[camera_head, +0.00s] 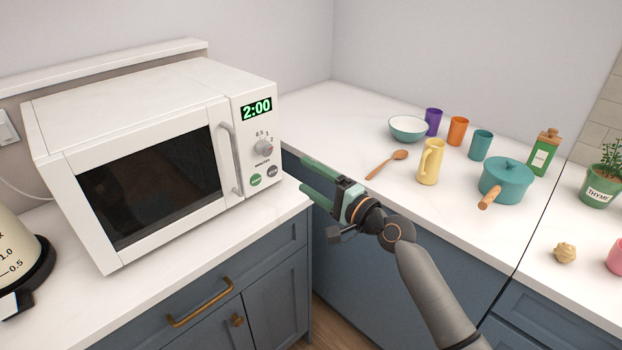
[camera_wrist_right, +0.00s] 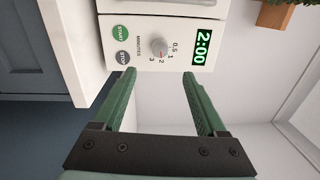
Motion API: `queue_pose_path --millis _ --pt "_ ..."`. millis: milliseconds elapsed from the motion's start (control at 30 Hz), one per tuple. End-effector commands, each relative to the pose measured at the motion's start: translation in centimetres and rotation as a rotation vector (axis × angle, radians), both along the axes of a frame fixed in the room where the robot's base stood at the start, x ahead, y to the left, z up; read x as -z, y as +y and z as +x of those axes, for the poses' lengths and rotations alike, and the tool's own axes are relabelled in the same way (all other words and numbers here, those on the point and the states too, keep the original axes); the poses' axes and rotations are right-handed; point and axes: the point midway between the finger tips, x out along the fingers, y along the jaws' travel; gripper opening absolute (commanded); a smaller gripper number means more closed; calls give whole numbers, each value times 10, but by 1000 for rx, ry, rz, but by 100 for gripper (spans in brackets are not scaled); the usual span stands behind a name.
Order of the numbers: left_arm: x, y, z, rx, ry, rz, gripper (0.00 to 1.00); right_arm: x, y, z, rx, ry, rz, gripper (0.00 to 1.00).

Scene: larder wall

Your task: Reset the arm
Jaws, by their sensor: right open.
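My right gripper (camera_head: 306,178) reaches in from the lower right of the head view, near the counter corner, just right of the microwave's control panel. Its two green fingers are apart with nothing between them. In the right wrist view the open fingers (camera_wrist_right: 158,78) point at the panel, with a gap between them and it. The white microwave (camera_head: 150,160) has its door closed and its display (camera_head: 256,109) reads 2:00. Its dial (camera_head: 263,148) and the green and grey buttons also show in the right wrist view. My left gripper is not in view.
A kettle (camera_head: 15,250) is at far left. Blue drawers (camera_head: 205,300) lie below the counter edge.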

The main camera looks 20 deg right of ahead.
Motion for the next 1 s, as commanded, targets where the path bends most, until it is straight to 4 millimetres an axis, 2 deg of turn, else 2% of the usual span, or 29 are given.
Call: queue_pose_path --millis 367,467,567,667,700,767,800,867,900,1000 --pt "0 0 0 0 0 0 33 0 0 0 0 0 0 74" --pt "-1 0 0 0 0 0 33 10 2 -3 3 12 -29 74" --pt "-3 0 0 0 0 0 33 44 10 -15 10 45 -140 74" --pt "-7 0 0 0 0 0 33 100 22 -44 7 97 -351 74" --pt "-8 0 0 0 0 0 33 126 28 -60 -3 120 -456 74" --pt "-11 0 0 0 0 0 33 162 37 -88 -29 148 -619 74" --pt "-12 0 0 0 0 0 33 184 43 -108 -54 164 -729 74" --pt "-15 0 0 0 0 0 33 215 51 -141 -101 181 -894 74" --pt "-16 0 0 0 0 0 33 233 56 -164 -140 189 -999 74" --pt "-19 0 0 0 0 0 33 267 68 -218 -243 192 -1235 74"
